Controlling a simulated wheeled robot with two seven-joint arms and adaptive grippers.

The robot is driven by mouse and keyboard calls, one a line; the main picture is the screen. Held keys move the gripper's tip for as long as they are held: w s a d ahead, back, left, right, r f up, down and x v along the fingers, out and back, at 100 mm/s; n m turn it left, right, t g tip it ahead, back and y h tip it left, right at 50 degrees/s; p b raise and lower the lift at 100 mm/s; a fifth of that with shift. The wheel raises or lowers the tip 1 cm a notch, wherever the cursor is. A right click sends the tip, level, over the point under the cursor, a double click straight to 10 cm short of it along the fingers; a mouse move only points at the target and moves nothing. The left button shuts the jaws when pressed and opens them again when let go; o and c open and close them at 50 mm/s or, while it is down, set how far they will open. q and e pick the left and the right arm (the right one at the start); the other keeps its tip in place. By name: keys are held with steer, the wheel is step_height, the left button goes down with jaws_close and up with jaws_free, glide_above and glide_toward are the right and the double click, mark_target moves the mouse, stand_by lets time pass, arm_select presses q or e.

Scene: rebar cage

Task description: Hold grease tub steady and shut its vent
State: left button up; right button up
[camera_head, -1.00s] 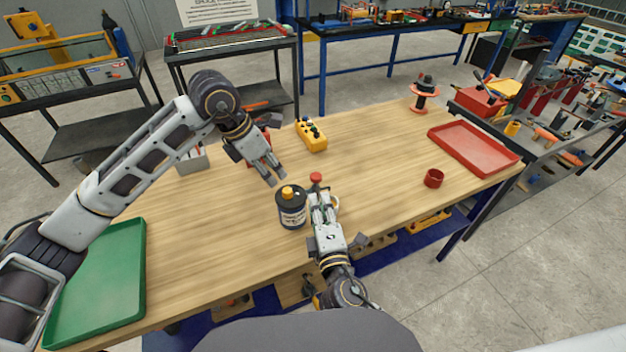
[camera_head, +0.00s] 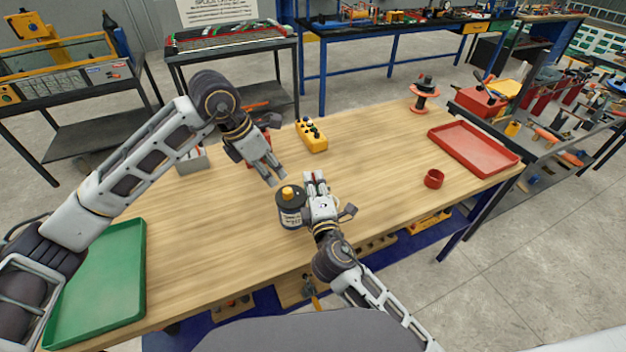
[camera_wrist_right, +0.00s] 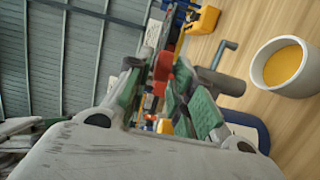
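The grease tub (camera_head: 291,213) is a dark upright can with a pale label and a yellow cap, standing on the wooden table (camera_head: 220,245). My left gripper (camera_head: 273,174) is open and empty, above and behind the tub, not touching it. My right gripper (camera_head: 315,178) is just right of the tub, its fingers apart and pointing away from me. The right wrist view shows its green finger pads with a gap and a red part (camera_wrist_right: 163,68) between or beyond them; contact is unclear. I cannot make out the vent surely.
A yellow button box (camera_head: 311,134) stands behind the grippers. A red cup (camera_head: 433,179) and red tray (camera_head: 474,148) are at the right, a green tray (camera_head: 100,285) at the left. In the right wrist view, a white cup with yellow inside (camera_wrist_right: 262,72) is close by.

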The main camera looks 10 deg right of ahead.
steer(key=shift+w+a, duration=0.1)
steer(key=shift+w, duration=0.6)
jaws_close()
